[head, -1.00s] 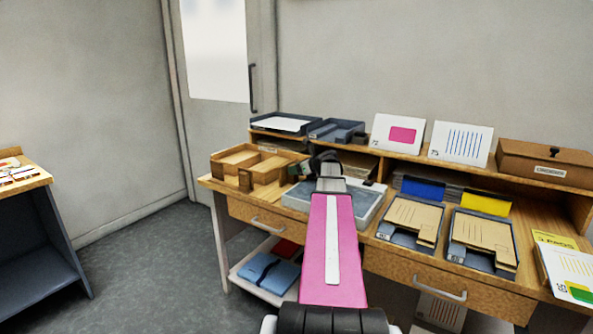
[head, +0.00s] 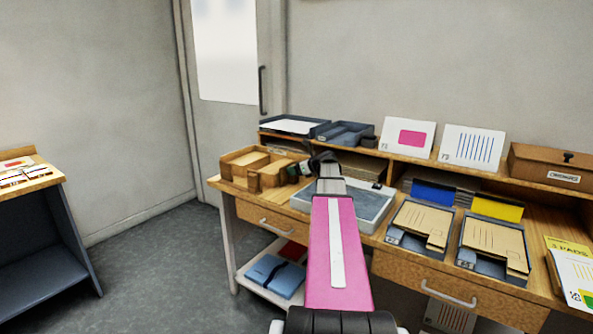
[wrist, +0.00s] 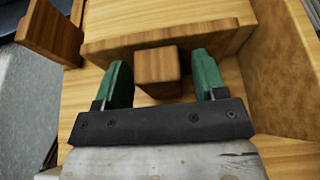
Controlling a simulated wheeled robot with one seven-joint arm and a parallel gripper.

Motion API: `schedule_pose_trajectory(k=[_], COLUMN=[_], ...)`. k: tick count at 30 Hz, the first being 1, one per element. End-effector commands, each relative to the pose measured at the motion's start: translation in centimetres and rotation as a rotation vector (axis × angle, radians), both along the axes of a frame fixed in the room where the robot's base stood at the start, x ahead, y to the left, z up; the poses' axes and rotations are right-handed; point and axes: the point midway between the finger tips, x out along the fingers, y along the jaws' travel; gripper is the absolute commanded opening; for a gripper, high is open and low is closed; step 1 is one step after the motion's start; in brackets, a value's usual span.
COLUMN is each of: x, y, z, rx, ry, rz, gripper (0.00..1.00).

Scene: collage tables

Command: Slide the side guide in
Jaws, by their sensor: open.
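A wooden tray (head: 240,163) stands at the left end of the desk. In the wrist view, the side guide (wrist: 185,32) is an upright wooden board with a square wooden knob (wrist: 158,66) on its near face. My gripper (wrist: 160,72) has green fingers, one on each side of the knob. The fingers are open, with a visible gap to the knob on both sides. In the head view my gripper (head: 301,171) is at the tray's right side, partly hidden behind my arm.
A wooden wall (wrist: 285,65) stands close at the right in the wrist view, and another wooden piece (wrist: 48,32) at the left. A grey-blue tray (head: 371,207) lies right of my gripper. Two document trays (head: 388,237) (head: 468,262) are farther right. A shelf runs along the back.

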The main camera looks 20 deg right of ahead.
Motion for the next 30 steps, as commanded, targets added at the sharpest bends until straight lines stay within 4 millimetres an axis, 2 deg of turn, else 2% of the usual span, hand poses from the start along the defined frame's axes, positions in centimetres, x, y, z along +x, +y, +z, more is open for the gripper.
schedule_pose_trajectory(k=[6,10,21,30], x=[-0.1,-0.8,-6.1,-8.5], y=[0.2,-0.2,-3.4,-4.9], z=[0.0,0.4,2.8,4.0], rx=[0.002,0.001,0.000,0.001], ry=[0.000,0.000,-0.001,-0.001], rz=[0.004,0.003,-0.001,0.000], gripper=[0.68,0.68,0.68,0.68])
